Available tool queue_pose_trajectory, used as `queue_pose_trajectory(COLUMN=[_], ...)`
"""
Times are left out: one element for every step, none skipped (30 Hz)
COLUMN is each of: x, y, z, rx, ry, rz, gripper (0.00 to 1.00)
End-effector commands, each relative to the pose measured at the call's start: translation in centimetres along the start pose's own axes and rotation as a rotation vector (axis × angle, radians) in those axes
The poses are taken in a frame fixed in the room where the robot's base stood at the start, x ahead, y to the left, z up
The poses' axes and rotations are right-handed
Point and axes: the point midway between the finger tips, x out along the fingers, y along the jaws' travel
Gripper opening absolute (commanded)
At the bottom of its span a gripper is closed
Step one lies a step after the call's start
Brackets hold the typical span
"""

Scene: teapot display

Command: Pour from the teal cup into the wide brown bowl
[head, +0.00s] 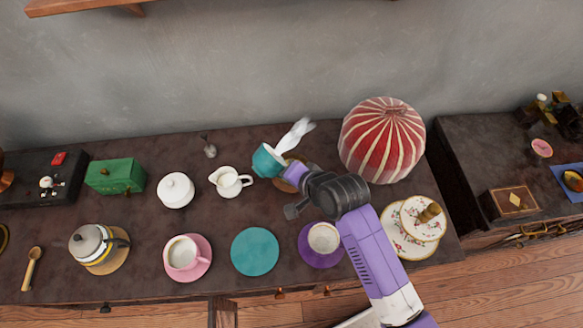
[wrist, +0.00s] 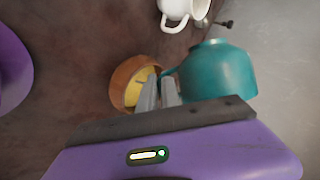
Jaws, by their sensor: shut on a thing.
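The teal cup (head: 266,163) is held in the air, tilted, at the back middle of the counter. In the wrist view the cup (wrist: 217,72) is right of the fingers, with its handle side at them. My gripper (wrist: 160,92) is shut on the cup at that side. The brown bowl (wrist: 118,87) is left of the fingertips in the wrist view, with something yellow inside. In the head view the bowl (head: 283,185) is partly hidden behind the cup and my gripper. I cannot tell whether anything is flowing from the cup.
A white creamer (head: 230,182) stands close left, and a large red striped vase (head: 382,140) stands right. In front are a bare teal saucer (head: 255,251) and a white cup (head: 324,237) on a purple saucer (head: 309,256).

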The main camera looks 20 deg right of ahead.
Motion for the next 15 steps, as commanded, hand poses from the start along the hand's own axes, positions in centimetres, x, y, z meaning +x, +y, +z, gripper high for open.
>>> queue_pose_trajectory(x=[0.09,0.11,0.14,0.16,0.18,0.21,0.24,0.26,0.29,0.31,0.32,0.35,0.37,0.39,0.37], y=[0.03,0.05,0.08,0.08,0.10,0.14,0.15,0.18,0.20,0.20,0.22,0.25,0.27,0.29,0.26], z=[-0.04,-0.03,0.00,0.01,0.03,0.04,0.05,0.06,0.09,0.10,0.13,0.15,0.16,0.18,0.18], rx=[0.004,0.006,0.010,0.013,0.015,0.018,0.020,0.023,0.026,0.029,0.031,0.034,0.036,0.038,0.042], ry=[-0.002,-0.004,-0.007,-0.010,-0.012,-0.015,-0.016,-0.019,-0.022,-0.024,-0.027,-0.030,-0.032,-0.034,-0.037], rz=[-0.004,-0.005,-0.007,-0.009,-0.010,-0.012,-0.013,-0.014,-0.016,-0.018,-0.019,-0.021,-0.022,-0.023,-0.025], gripper=[0.00,0.00,0.00,0.00,0.00,0.00,0.00,0.00,0.00,0.00,0.00,0.00,0.00,0.00,0.00])
